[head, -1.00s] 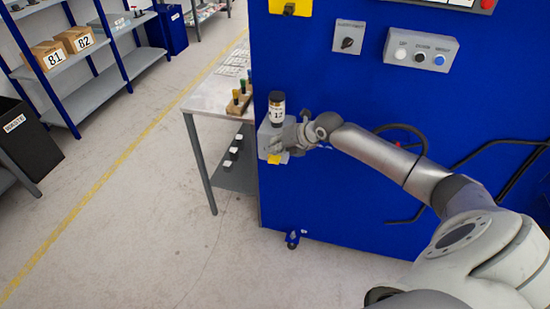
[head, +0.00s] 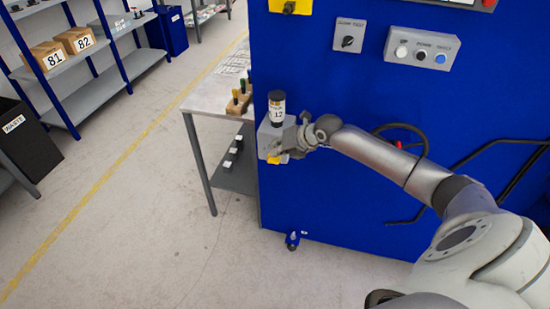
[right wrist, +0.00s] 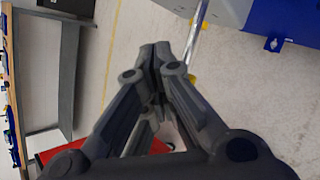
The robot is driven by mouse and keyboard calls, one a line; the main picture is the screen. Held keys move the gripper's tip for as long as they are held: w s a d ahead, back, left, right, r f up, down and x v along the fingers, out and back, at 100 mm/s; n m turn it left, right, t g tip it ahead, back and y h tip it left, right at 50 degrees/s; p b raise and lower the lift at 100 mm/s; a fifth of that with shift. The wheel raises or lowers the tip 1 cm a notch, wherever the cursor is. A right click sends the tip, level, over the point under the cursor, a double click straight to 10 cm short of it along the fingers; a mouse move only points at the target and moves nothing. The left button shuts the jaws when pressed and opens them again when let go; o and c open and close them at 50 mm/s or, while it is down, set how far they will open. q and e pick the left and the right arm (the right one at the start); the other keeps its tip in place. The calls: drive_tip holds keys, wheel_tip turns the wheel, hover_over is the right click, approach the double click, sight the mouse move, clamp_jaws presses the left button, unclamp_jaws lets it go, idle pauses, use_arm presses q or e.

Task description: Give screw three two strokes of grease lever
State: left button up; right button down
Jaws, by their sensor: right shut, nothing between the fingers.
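A grey lubricator unit (head: 267,137) is fixed at the left edge of the blue machine, with a black bottle (head: 277,106) labelled 12 on top and a yellow patch at its lower front. My right gripper (head: 272,152) is at the front of this unit, shut and empty, and covers part of it. I cannot tell whether it touches. In the right wrist view the fingertips (right wrist: 155,50) are together, and a shiny metal rod (right wrist: 197,38) with a yellow end, possibly the grease lever, is just right of them. I cannot tell which part is screw three. My left gripper is not in view.
The blue machine (head: 330,200) carries switch boxes (head: 423,50) above and a black handwheel (head: 423,140) behind my right arm. A table (head: 205,98) with a wooden tool holder (head: 240,103) stands left of it. Shelves are further left. The floor between is clear.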

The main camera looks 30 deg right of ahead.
drive_tip(key=shift+f+b, duration=0.85)
drive_tip(key=shift+f, duration=0.3)
idle(0.7)
drive_tip(key=shift+r, duration=0.1)
idle(0.5)
drive_tip(key=shift+r+p, duration=1.15)
drive_tip(key=shift+r, duration=0.5)
drive_tip(key=shift+r+p, duration=1.85)
drive_tip(key=shift+r, duration=0.75)
